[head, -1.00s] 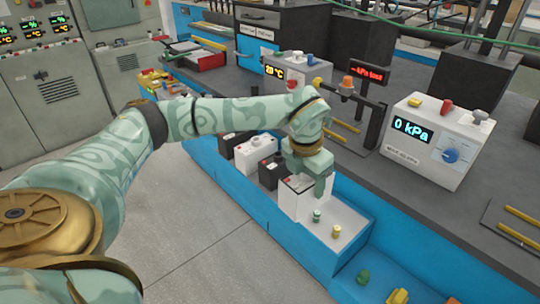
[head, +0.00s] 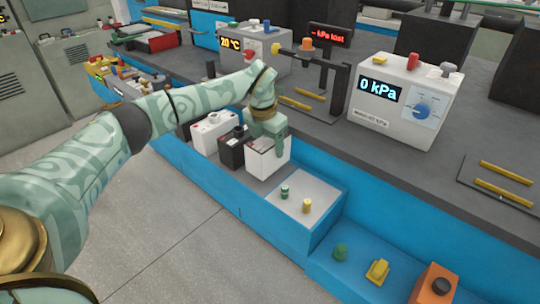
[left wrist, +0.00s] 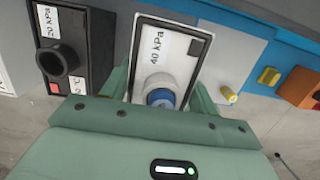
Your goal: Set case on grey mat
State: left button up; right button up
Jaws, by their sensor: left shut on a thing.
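The white case (head: 268,160) is a box with a black corner patch and a "40 kPa" label, seen in the left wrist view (left wrist: 152,75) with a blue knob on its top. My left gripper (head: 270,138) is shut on it from above, its fingers on either side of the knob. The case is upright beside a black case (head: 231,152); I cannot tell whether its base touches the surface. A pale grey square (head: 318,197), perhaps the grey mat, lies just in front of it to the right, with a green post and a yellow post on it. My right gripper is not in view.
Another white case (head: 206,135) stands left of the black one in the row. A white "0 kPa" meter (head: 402,100) stands on the dark bench behind. A yellow block (head: 377,271) and an orange box (head: 434,285) sit on the lower blue step.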

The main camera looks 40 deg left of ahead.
pick_arm(q)
notch_tip(320, 180, down, 4)
jog(key=shift+r+b, duration=0.1)
jog(key=shift+b, duration=0.75)
jog(key=shift+w+r, duration=0.1)
jog(key=shift+r, duration=0.2)
jog(key=shift+f, duration=0.1)
jog(key=o, duration=1.2)
jog(key=shift+f, duration=0.1)
jog(key=shift+c, duration=0.2)
